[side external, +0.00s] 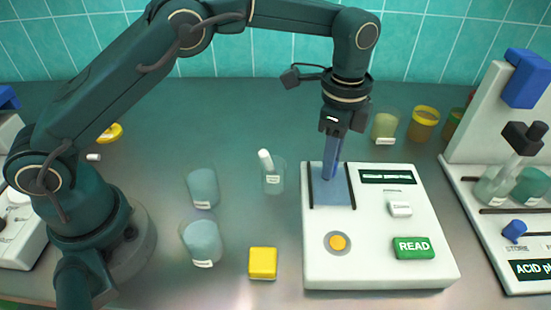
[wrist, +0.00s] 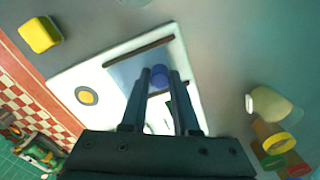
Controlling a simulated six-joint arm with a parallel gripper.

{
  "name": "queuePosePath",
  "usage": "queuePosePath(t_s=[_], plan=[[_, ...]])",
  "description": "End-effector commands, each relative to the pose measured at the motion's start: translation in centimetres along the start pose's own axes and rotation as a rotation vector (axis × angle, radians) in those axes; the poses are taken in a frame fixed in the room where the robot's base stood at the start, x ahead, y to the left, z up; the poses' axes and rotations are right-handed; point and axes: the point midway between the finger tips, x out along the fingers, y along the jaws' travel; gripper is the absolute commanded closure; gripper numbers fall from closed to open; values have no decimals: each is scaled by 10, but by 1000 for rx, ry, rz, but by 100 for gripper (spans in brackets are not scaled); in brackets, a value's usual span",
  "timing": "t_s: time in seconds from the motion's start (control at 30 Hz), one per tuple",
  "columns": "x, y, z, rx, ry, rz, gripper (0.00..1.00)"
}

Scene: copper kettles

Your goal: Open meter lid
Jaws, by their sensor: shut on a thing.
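The meter is a white box (side external: 365,265) with a blue lid panel (side external: 333,197) at its upper left, between two dark rails. The panel looks flat on the box. My gripper (side external: 331,172) points straight down at the back part of the panel. In the wrist view my gripper (wrist: 160,74) has its two fingers around a round blue knob (wrist: 158,82) on the lid (wrist: 129,72), shut on it. The fingers partly hide the knob. What lies beneath the lid is hidden.
The meter has a green READ button (side external: 413,247), a small white button (side external: 400,208) and an orange round spot (side external: 338,243). A yellow block (side external: 263,263) and beakers (side external: 202,240) stand left; jars (side external: 423,124) stand behind right. A white stand (side external: 480,160) is at far right.

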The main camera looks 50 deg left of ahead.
Motion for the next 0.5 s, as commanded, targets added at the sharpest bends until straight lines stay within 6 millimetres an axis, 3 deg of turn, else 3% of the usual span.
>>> queuePosePath(t_s=[0.13,0.17,0.23,0.5], plan=[[-1,0,-1,-1,3,-1,100],[-1,0,-1,-1,3,-1,68],[-1,0,-1,-1,3,-1,41],[0,1,-1,-1,1,0,40]])
